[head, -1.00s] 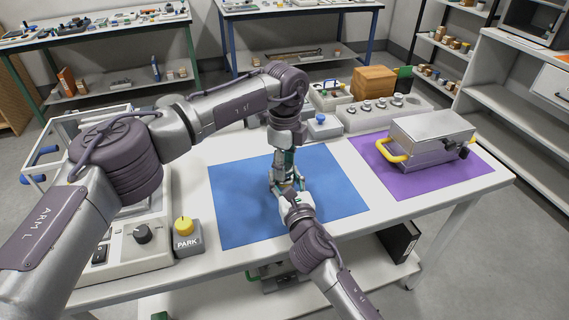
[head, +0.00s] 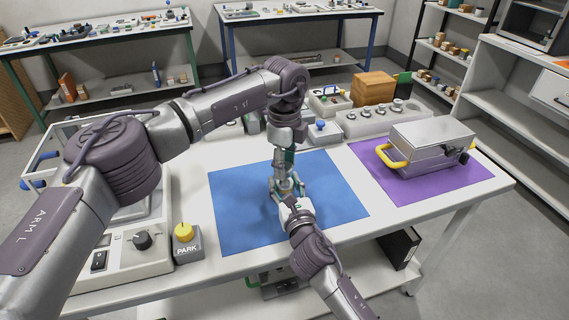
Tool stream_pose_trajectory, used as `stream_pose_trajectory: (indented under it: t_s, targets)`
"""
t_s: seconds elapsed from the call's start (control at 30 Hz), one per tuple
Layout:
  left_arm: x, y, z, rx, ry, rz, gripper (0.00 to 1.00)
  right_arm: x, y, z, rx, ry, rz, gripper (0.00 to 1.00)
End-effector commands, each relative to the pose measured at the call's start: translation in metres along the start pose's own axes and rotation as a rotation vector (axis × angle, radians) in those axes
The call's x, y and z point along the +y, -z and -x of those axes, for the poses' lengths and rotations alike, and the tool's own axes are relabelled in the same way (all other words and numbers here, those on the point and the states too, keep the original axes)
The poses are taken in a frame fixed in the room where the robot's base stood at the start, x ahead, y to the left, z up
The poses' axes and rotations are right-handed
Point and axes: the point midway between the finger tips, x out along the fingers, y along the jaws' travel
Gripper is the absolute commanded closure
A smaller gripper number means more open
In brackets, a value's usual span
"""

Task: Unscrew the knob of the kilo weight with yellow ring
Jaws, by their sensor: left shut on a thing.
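My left gripper (head: 285,180) points straight down over the blue mat (head: 236,215). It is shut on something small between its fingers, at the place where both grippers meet. My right gripper (head: 287,195) comes in from the near side, low over the mat, with its fingers close around the same spot. The kilo weight, its knob and its yellow ring are hidden by the grippers or too small to make out. I cannot tell whether the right fingers are closed on the weight's body.
A purple mat (head: 465,184) with a steel case (head: 432,143) with a yellow handle lies to the right. A weight block (head: 357,121) and a wooden box (head: 373,86) stand behind. A balance (head: 120,259) and a PARK box (head: 187,245) stand left. Bare mat surrounds the grippers.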

Motion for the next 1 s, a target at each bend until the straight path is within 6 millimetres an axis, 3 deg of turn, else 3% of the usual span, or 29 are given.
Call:
stream_pose_trajectory:
  t_s: [0.4,0.6,0.63,0.8,1.0]
  targets:
    - [-0.001,0.0,0.039,0.0,0.002,0.0,0.99,0.0,0.0,0.0,0.0,0.001,0.0,1.0]
    - [0.0,0.0,0.04,0.0,0.0,0.0,0.99,0.0,0.0,0.0,0.0,0.001,0.0,1.0]
    - [0.0,0.0,0.04,0.0,0.0,0.0,0.99,0.0,0.0,0.0,0.0,0.001,0.0,0.5]
    - [0.0,0.0,0.04,0.0,0.0,0.0,0.99,0.0,0.0,0.0,0.0,0.001,0.0,0.22]
    - [0.0,0.0,0.04,0.0,0.0,0.0,0.99,0.0,0.0,0.0,0.0,0.0,0.0,0.22]
